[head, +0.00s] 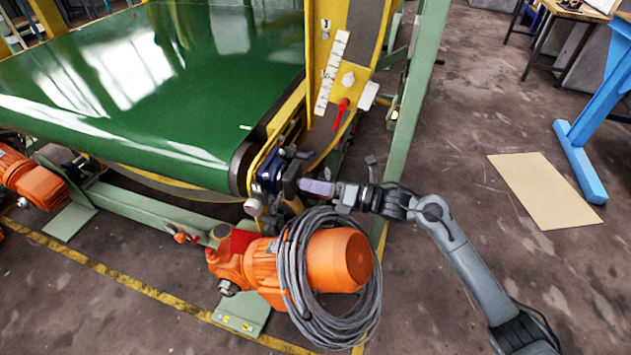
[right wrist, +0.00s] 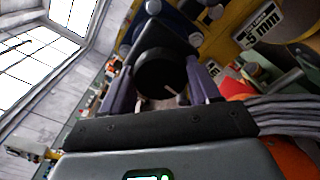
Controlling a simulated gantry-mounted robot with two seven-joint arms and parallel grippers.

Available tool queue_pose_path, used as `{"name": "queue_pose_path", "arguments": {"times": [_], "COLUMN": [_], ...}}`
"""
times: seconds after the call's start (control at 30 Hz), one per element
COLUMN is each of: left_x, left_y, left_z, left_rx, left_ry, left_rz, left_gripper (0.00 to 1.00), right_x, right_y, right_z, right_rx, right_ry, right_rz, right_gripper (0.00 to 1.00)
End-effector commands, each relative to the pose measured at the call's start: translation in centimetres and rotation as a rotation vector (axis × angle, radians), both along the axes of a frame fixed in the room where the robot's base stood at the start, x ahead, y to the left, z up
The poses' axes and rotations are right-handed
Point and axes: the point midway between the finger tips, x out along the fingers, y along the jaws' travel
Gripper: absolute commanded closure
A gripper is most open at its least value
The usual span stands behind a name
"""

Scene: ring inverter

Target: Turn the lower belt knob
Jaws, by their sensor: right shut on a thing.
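The lower belt knob (right wrist: 163,77) is a dark, round black knob in the right wrist view, seen between the two purple fingers of my right gripper. In the head view my right gripper (head: 306,185) reaches in from the right to the end of the green conveyor belt (head: 150,85). It is shut on the knob there, beside a dark blue bracket (head: 269,171). The knob is small and mostly covered by the gripper in the head view. My left gripper is not in view.
An orange motor (head: 337,260) wrapped in grey cable (head: 300,290) sits just below my right gripper. A yellow frame with a red lever (head: 341,108) rises above it. A green post (head: 420,75) stands close to my right arm. Floor at the right is mostly open.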

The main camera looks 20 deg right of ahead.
Motion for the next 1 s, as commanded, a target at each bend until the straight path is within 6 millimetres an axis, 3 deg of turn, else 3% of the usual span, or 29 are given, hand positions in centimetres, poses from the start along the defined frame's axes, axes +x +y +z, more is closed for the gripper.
{"name": "queue_pose_path", "arguments": {"times": [1.0], "left_x": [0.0], "left_y": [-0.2], "left_z": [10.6], "left_rx": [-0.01], "left_ry": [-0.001], "left_rz": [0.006], "left_gripper": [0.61], "right_x": [0.0], "right_y": [0.0], "right_z": [0.3], "right_rx": [0.603], "right_ry": [0.716], "right_rz": [-0.001], "right_gripper": [0.69]}}
